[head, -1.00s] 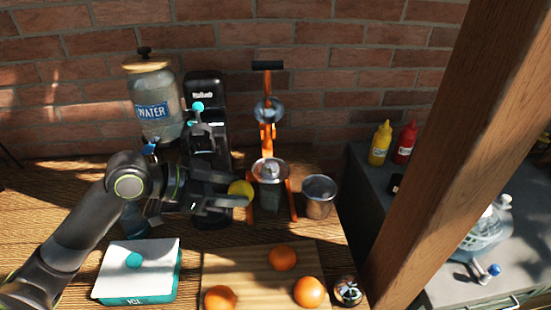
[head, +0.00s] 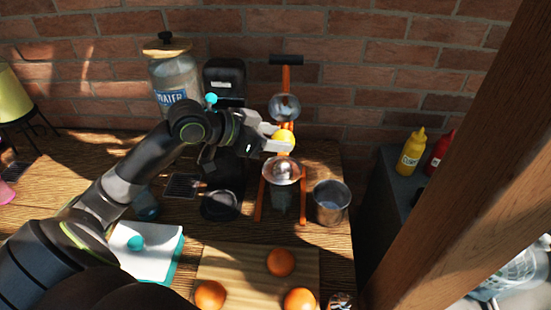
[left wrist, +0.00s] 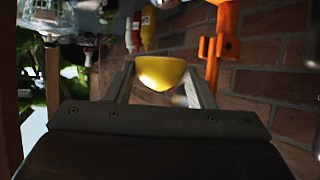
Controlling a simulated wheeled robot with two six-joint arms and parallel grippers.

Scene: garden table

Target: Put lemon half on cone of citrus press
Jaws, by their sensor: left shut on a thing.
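The lemon half (head: 284,141) is yellow and held between the fingers of my left gripper (head: 277,140). In the left wrist view the lemon half (left wrist: 160,73) sits between the two fingertips, its flat side facing the top of that picture. The citrus press (head: 287,126) has an orange frame, a black handle on top and a metal cup on its upper part. Its lower bowl (head: 281,172) is below the lemon half, with a gap between them. The cone is hard to make out in the bowl. My right gripper is in neither current view.
A metal cup (head: 331,203) stands right of the press. A cutting board (head: 240,262) with oranges (head: 281,262) lies in front. A black coffee machine (head: 224,82) and a water jar (head: 174,80) stand behind my left arm. A wooden post (head: 450,180) is at right.

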